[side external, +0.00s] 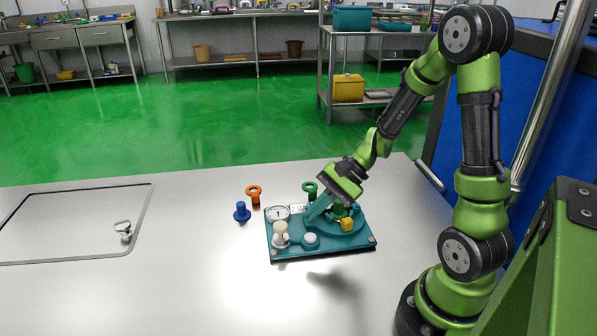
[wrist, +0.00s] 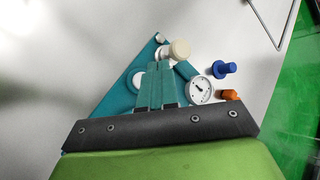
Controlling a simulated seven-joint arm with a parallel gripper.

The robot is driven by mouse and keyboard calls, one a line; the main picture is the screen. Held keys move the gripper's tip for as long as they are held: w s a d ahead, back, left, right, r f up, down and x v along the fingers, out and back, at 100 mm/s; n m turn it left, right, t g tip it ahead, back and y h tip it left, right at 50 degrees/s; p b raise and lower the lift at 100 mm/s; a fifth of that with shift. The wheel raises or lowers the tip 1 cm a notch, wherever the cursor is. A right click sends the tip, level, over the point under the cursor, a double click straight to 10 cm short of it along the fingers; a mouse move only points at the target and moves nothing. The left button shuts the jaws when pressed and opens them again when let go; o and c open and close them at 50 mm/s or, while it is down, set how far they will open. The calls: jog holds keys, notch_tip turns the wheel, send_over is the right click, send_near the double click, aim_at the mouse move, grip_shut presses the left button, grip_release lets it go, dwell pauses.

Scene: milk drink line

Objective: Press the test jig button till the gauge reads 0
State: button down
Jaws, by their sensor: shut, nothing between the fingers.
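The teal test jig (side external: 365,243) lies on the pale table in the side view; it also shows in the wrist view (wrist: 118,98). A cream mushroom-shaped knob (side external: 281,229) stands at its front left and shows beyond my fingers in the wrist view (wrist: 180,50). A low round white button (side external: 310,239) sits to its right. A white dial gauge (side external: 277,212) is at the left back corner; it faces the wrist view (wrist: 200,90), but its reading is too small to tell. My gripper (side external: 310,216) has its teal fingers together and empty over the jig; contact cannot be told.
A framed panel with a metal handle (side external: 123,230) is far left. The front table is clear.

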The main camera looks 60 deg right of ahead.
aim_at(315, 236)
jog(key=shift+f, duration=1.75)
dwell(0.7)
jog(key=shift+f, duration=0.4)
jog(key=shift+f, duration=0.4)
dwell(0.6)
jog(key=shift+r, duration=0.85)
jog(key=shift+r, duration=2.5)
